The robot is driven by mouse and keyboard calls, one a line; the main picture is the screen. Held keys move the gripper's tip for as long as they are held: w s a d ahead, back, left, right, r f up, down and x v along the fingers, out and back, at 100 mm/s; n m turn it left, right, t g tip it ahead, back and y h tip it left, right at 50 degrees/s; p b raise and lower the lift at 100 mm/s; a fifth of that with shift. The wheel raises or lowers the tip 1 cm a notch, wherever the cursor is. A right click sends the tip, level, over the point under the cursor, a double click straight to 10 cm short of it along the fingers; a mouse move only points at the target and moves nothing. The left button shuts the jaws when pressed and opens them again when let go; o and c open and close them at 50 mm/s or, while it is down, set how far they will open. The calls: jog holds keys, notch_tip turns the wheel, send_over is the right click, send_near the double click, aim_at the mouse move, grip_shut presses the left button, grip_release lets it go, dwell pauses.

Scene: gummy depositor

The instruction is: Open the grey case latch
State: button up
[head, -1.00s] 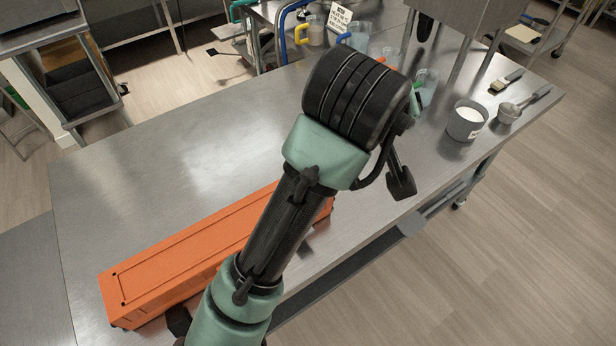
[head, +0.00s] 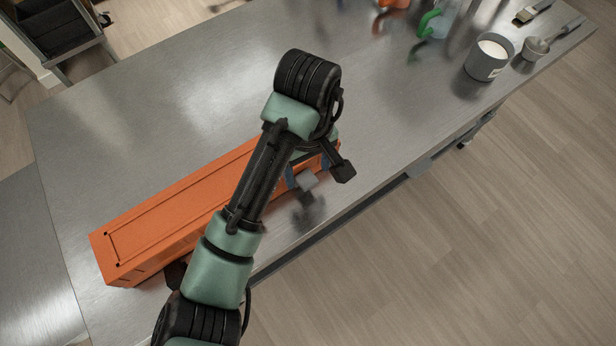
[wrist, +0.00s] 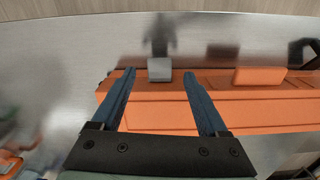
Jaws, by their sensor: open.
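An orange case (head: 160,236) lies along the front of the steel table. The grey case latch (head: 306,180) is a small block that sticks out from the case's front side near its right end. In the wrist view the grey latch (wrist: 159,69) sits at the case's far edge, between the two blue fingertips as seen, with space on both sides. My gripper (wrist: 157,74) is open and empty above the case (wrist: 160,117). I cannot tell its height over the latch. My arm hides part of the case in the head view.
The steel table (head: 180,110) is clear behind the case. A grey tub with white contents (head: 489,58), a metal scoop (head: 536,48) and a brush (head: 535,11) stand at the right end. An orange latch (wrist: 258,76) is farther along the case.

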aim_at(306, 184)
jog(key=shift+f, duration=1.35)
grip_shut()
